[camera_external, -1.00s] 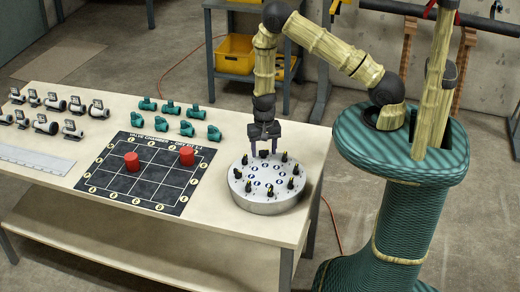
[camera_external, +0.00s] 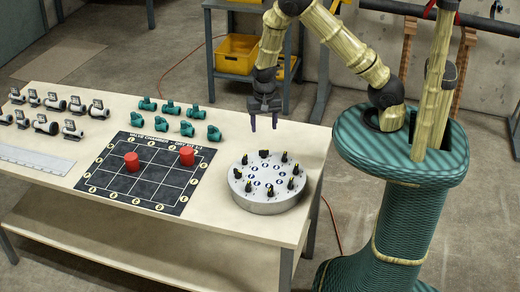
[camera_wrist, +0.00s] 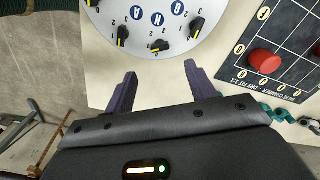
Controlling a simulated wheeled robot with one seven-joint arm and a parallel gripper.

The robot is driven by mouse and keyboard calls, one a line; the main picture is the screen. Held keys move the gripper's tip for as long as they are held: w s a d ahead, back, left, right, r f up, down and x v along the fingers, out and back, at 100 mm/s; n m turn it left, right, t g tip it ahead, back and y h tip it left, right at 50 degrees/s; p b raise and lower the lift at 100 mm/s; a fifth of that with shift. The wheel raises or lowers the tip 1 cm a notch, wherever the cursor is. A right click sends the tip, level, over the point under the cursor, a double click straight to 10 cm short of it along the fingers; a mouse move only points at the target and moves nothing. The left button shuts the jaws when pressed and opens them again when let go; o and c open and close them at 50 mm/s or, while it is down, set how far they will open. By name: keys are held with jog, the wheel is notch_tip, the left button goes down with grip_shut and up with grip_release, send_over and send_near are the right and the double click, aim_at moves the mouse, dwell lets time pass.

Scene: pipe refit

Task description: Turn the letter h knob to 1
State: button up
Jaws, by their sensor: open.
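A round white dial plate (camera_external: 270,203) with several black knobs and blue letter discs stands on the table. My gripper (camera_external: 264,126) is open and empty, above the plate's far edge, apart from the knobs. Its purple fingers (camera_wrist: 160,72) show in the wrist view.
A black gridded mat (camera_external: 150,185) with two red cylinders (camera_external: 132,161) lies left of the plate. Teal pipe fittings (camera_external: 190,112) and grey valves (camera_external: 50,102) stand along the back of the table (camera_external: 225,238). A white ruler-like strip (camera_external: 35,159) lies at the left.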

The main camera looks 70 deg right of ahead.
notch_tip(320, 180, up, 6)
jog(key=shift+r, duration=0.2)
dwell(0.5)
jog(key=s+a+r+n+t+b, duration=0.1)
jog(key=s+a+r+n+t, duration=0.1)
jog(key=s+r+n, duration=0.7)
jog(key=s+a+n, duration=0.1)
jog(key=n, duration=0.2)
jog(key=shift+s+a+r+t, duration=0.2)
jog(key=shift+s+a+t, duration=0.1)
jog(key=shift+a, duration=0.1)
jog(key=shift+w, duration=0.1)
dwell(2.6)
